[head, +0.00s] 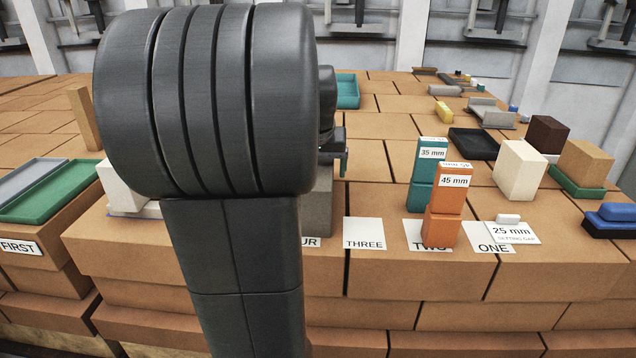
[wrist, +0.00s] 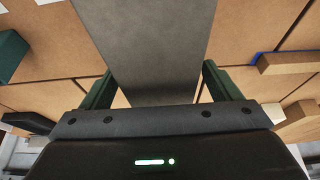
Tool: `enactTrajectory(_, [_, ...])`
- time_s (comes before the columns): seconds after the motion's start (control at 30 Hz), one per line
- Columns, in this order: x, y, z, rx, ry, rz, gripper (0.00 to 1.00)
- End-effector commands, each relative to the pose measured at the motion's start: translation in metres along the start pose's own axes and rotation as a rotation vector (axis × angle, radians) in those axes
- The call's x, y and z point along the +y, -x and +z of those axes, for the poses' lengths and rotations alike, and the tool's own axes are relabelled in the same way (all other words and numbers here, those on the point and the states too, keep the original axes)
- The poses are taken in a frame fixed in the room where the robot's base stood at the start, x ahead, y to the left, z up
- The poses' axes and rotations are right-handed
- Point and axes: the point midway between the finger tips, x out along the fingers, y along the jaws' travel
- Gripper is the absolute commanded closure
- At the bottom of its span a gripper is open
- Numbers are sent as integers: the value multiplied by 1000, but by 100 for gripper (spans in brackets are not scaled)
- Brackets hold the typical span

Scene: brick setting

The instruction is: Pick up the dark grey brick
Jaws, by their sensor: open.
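The dark grey brick (head: 318,205) stands at the card ending in "UR", mostly hidden behind my arm in the head view. In the wrist view, a grey brick face (wrist: 150,45) fills the upper middle. My gripper (wrist: 158,88) is open, with one green finger on each side of the brick's near end. I cannot tell whether either finger touches it. In the head view, only a bit of my gripper (head: 341,160) shows past the arm, just above the brick.
Stacked teal (head: 428,165) and orange (head: 443,210) blocks with "35 mm" and "45 mm" labels stand right of the brick. A bare card marked THREE (head: 364,233) lies between. White (head: 519,168), brown (head: 546,134) and tan (head: 586,162) bricks stand further right. Green tray (head: 50,192) at left.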

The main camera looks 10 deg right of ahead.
Motion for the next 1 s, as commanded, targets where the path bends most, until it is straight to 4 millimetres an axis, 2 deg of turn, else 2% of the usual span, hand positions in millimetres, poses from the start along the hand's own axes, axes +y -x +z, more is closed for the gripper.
enactTrajectory(0.1, [0,-9,0,0,0,0,16])
enactTrajectory(0.33, [0,-10,0,1,0,0,16])
enactTrajectory(0.77, [0,-10,0,1,0,0,100])
enactTrajectory(1.0, [0,-7,-2,6,0,0,100])
